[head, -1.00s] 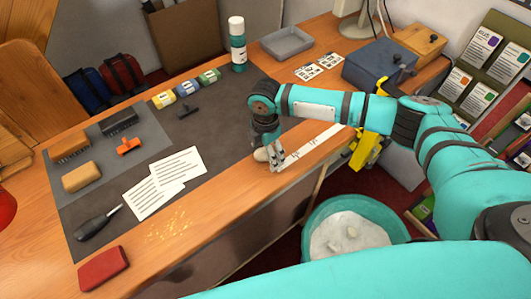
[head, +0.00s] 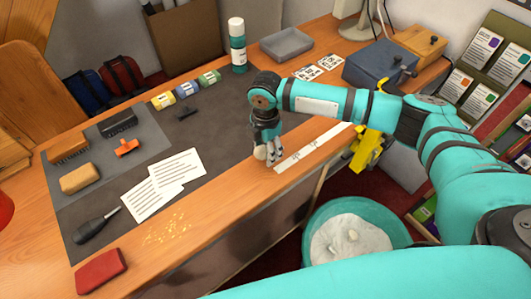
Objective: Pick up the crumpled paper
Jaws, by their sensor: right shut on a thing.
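The crumpled paper (head: 260,153) is a small pale beige lump near the front edge of the bench, just left of a white ruler strip. My right gripper (head: 270,156) points down over it, shut on it, with the fingers hiding its right part. The lump is at or very near the bench top; I cannot tell whether it is lifted. My left gripper is not in view.
A white ruler strip (head: 312,147) lies right of the gripper. Below the bench edge stands a teal bin (head: 312,219) with a pale liner and some scraps. Printed sheets (head: 163,184) lie to the left. A teal bottle (head: 237,47) stands behind.

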